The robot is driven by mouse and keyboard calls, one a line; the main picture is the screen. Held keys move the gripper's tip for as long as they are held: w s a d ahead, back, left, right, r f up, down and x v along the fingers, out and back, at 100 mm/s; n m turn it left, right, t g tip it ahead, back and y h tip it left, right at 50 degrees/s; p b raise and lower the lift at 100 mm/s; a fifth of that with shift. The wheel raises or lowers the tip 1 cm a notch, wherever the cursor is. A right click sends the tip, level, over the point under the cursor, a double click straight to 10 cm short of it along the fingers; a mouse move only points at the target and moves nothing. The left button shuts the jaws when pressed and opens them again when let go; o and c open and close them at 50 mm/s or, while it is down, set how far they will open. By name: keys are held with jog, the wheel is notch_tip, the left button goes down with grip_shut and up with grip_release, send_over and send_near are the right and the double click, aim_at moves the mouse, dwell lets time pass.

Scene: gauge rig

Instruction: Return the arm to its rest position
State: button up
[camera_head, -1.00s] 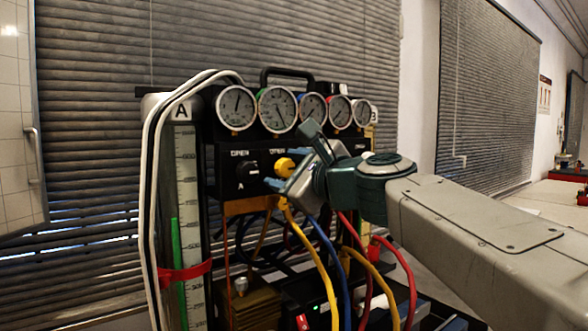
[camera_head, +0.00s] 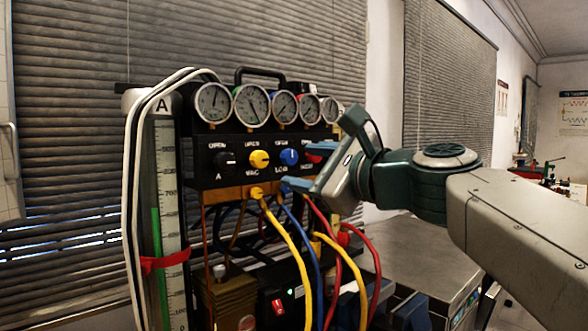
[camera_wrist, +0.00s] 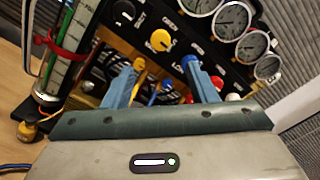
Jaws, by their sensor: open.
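My gripper (camera_head: 304,168) is in front of the right part of the gauge rig's panel in the head view, its blue fingers apart and pointing left. The arm reaches in from the right edge of the head view. The yellow knob (camera_head: 259,159) is clear of the fingers, to their left. The blue knob (camera_head: 289,157) and the red knob (camera_head: 315,157) lie close to the fingertips in the picture; the red one is partly hidden. I cannot tell whether a finger touches either knob.
A row of round gauges (camera_head: 251,104) tops the panel. A black knob (camera_head: 224,160) is at its left. Yellow, blue and red hoses (camera_head: 300,245) hang below the gripper. A tube with a green column (camera_head: 165,210) stands left. A grey cart top (camera_head: 410,245) lies below the arm.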

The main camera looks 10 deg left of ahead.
jog(key=shift+s+d, duration=0.45)
jog(key=shift+d, duration=0.1)
jog(key=s+d+f+n+g+h+p, duration=0.2)
jog(key=d+f+n+h+p, duration=0.2)
jog(key=f+p, duration=0.25)
jog(key=s+d+f+n+g+h+p, duration=0.25)
jog(key=d+f+n+p, duration=0.2)
jog(key=f, duration=0.25)
jog(key=s+d+f+n+g+h+p, duration=0.4)
jog(key=s+d+f+n+h+p, duration=0.3)
jog(key=s+d+f, duration=0.3)
jog(key=shift+s+d+f+n+p, duration=0.15)
jog(key=shift+s+d+n+p, duration=0.45)
jog(key=shift+d, duration=0.4)
